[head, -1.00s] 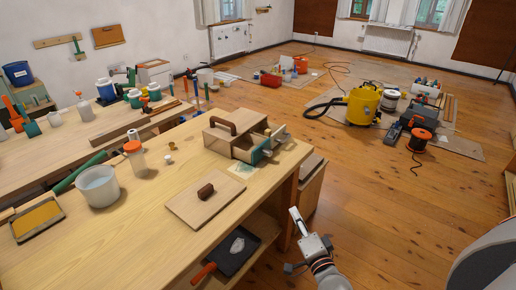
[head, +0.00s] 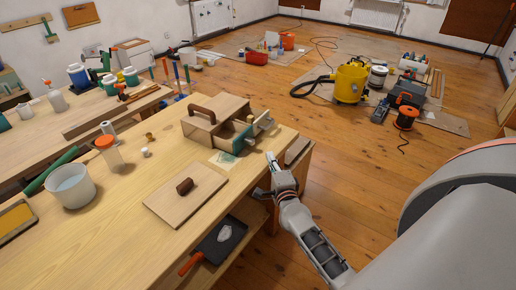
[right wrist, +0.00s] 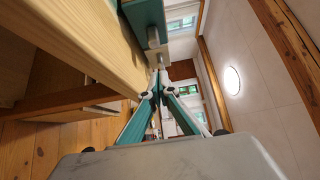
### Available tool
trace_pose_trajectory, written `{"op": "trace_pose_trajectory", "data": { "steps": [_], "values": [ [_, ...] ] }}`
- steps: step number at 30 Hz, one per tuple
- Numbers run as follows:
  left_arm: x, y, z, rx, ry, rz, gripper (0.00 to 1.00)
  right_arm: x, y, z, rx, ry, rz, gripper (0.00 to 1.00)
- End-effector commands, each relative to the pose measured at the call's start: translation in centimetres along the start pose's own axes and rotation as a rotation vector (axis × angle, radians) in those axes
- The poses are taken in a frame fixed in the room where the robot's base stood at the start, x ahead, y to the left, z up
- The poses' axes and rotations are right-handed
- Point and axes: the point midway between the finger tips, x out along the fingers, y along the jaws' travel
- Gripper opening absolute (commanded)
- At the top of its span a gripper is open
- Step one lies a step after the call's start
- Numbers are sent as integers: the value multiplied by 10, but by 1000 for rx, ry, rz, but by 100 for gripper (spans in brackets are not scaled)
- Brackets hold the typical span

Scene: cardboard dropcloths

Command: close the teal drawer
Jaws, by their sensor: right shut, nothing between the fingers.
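The wooden drawer box (head: 203,125) stands on the bench. Its teal drawer (head: 240,139) sticks out toward the right, open. The teal front also shows at the top of the right wrist view (right wrist: 147,14), with a grey knob (right wrist: 153,38) on it. My right gripper (head: 271,158) is beside the bench edge, just right of and nearer than the teal front. In the right wrist view its fingertips (right wrist: 157,76) are together and empty, below the knob and apart from it. My left gripper is not in view.
A second, pale-fronted drawer (head: 263,121) is also pulled out, behind the teal one. A wooden lid with a dark handle (head: 185,193) lies on the bench in front. A white tub (head: 70,187) stands left. The floor right of the bench is clear nearby.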

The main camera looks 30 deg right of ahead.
Motion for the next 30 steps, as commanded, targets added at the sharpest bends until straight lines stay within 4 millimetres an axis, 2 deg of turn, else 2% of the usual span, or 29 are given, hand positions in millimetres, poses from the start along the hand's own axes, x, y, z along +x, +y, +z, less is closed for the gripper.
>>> {"op": "trace_pose_trajectory", "data": {
  "steps": [1, 6, 12, 30],
  "values": [
    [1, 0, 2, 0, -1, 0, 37, 12, 0, 0, -1, 0, -2, 0],
    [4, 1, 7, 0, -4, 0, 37, 44, 0, 0, -1, 0, -2, 0],
    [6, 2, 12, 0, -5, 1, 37, 60, 1, 21, 1, -1, 0, 0],
    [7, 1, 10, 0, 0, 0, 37, 70, 0, 32, -1, -1, 0, 0]
  ]
}}
